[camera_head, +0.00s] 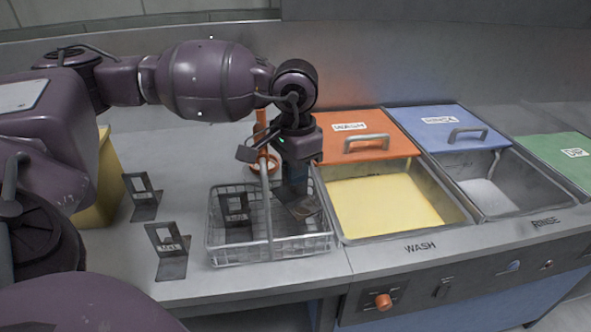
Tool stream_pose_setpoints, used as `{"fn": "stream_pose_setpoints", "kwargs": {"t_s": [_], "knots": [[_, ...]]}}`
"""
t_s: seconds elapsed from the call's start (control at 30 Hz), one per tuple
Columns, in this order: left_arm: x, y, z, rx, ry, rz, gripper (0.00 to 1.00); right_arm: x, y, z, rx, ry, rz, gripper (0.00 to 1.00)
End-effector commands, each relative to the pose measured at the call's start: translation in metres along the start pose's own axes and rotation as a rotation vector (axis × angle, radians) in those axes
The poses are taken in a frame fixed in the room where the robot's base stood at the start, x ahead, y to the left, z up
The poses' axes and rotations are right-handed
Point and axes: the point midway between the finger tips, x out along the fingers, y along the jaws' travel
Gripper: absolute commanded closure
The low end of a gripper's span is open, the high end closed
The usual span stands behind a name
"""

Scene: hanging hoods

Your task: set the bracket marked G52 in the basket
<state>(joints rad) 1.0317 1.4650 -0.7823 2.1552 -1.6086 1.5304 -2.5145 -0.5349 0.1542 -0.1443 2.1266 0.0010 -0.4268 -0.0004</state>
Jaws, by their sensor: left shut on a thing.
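My left gripper (293,193) comes down into the right part of the wire basket (213,240) and is shut on a dark bracket (304,209). That bracket is low inside the basket, partly hidden by the gripper and the wires. Its label cannot be read. Another dark bracket (236,212) stands upright in the left part of the basket. Two more brackets stand on the counter left of the basket: one farther back (144,198) and one nearer (170,256). Their labels are too small to read, so I cannot tell which is G52. My right gripper is not in view.
The basket's handle (266,208) arches up close left of my gripper. A wash basin (385,203) with yellow liquid and an orange lid (390,147) lies to the right, then a rinse basin (490,195) with a blue lid (425,122). A yellow container (103,185) stands at the left.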

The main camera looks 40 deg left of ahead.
Motion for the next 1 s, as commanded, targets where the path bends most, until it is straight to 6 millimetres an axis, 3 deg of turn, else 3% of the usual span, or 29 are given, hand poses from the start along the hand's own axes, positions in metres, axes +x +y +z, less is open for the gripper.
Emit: {"fn": "stream_pose_setpoints", "kwargs": {"t_s": [0.53,0.6,0.73,1.0], "knots": [[0.013,0.0,0.0,0.0,-0.002,0.0,1.0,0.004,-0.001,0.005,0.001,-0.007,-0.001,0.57],[0.014,0.0,0.001,0.0,-0.004,0.001,0.86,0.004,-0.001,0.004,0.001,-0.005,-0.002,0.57],[0.015,0.0,0.001,0.0,-0.006,0.002,0.68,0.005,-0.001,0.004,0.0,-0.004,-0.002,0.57],[0.016,0.001,0.001,0.0,-0.009,0.003,0.68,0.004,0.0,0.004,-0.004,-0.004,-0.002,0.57]]}}
